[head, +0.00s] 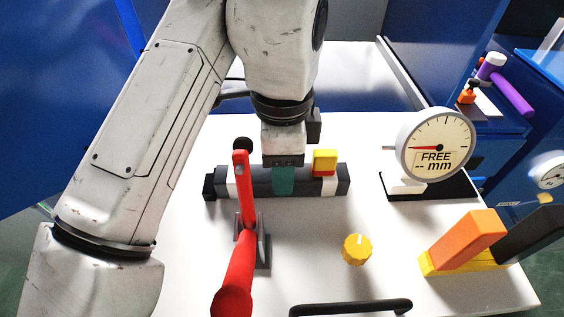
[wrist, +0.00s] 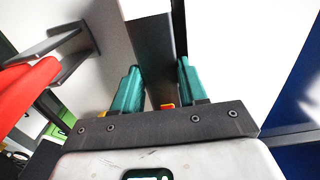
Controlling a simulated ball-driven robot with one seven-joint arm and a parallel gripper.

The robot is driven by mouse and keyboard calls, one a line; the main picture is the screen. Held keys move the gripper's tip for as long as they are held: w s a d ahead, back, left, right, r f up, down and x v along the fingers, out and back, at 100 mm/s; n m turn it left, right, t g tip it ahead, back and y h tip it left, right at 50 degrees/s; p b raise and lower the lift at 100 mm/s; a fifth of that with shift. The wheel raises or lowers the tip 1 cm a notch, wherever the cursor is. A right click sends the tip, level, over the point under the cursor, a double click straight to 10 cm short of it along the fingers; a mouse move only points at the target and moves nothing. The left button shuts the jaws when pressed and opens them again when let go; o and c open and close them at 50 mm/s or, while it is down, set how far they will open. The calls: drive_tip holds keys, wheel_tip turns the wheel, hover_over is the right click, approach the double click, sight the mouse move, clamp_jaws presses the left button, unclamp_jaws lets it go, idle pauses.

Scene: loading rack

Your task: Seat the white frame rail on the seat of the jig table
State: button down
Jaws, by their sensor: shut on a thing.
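The jig table's dark seat (head: 342,181) runs left to right on the white table top. The white frame rail (head: 232,187) shows only as a short white piece left of my gripper; a white piece (wrist: 145,6) also shows at the top of the wrist view. My gripper (head: 283,180) points down over the middle of the seat, shut on the rail. Its teal fingers (wrist: 160,85) stand apart on both sides of a dark, shaded strip. The fingers hide the middle, and I cannot tell whether the rail rests fully on the seat.
A red lever clamp (head: 240,190) stands just in front of the seat. A yellow and red block (head: 325,161) is at its right. A dial gauge (head: 436,146), a yellow knob (head: 357,250), a black handle (head: 350,308) and an orange lever (head: 466,243) surround it.

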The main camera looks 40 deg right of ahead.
drive_tip(key=shift+f, duration=0.35)
drive_tip(key=c, duration=0.5)
unclamp_jaws()
wheel_tip(320, 180, up, 11)
drive_tip(key=p, duration=0.9)
drive_tip(key=shift+f+p, duration=0.15)
drive_tip(key=shift+p, duration=0.2)
